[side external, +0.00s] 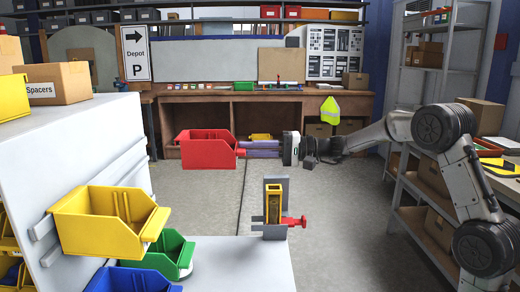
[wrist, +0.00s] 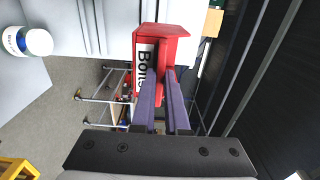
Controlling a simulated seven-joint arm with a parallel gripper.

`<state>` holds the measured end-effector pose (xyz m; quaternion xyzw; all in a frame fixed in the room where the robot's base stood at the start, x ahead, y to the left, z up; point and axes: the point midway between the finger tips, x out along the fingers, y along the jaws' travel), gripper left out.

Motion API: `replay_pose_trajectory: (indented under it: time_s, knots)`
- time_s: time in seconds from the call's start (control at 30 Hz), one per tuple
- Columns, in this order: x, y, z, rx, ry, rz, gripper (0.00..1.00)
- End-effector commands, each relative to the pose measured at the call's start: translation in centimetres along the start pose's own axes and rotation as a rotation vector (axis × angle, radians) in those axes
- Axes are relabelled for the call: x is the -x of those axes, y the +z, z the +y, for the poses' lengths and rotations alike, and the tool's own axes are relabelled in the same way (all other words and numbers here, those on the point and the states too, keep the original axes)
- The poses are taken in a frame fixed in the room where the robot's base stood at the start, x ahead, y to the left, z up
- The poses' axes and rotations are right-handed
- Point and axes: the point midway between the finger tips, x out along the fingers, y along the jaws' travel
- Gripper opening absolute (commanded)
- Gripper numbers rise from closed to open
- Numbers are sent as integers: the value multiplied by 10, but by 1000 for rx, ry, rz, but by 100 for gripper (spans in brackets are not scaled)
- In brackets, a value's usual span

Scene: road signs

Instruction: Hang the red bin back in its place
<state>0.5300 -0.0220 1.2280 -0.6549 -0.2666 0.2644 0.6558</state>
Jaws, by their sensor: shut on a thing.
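The red bin (side external: 208,150) is in the air at the middle of the side external view, roughly upright. My gripper (side external: 242,152) is shut on its right end. In the wrist view the red bin (wrist: 170,50) shows a white label reading "Bolts", and my gripper's two purple fingers (wrist: 164,78) pinch its near edge. A white panel (side external: 75,145) with grey rails (side external: 128,158) stands at the left, apart from the bin. A yellow bin (side external: 105,222), a green bin (side external: 172,255) and a blue bin (side external: 130,280) are at its lower front.
A grey bracket holding a yellow piece (side external: 274,205) and a red knob (side external: 296,221) stands on the white tabletop (side external: 240,265) below. Cardboard boxes (side external: 57,83) sit on top of the panel. A white jar (wrist: 36,41) shows in the wrist view. Open floor lies behind.

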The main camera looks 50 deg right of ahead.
Motion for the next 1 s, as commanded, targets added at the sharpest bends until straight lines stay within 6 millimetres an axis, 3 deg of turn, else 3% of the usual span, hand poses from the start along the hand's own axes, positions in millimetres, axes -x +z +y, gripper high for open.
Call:
replay_pose_trajectory:
  time_s: [1.0]
  knots:
    - [-84,2,0,1,-2,-2,0]
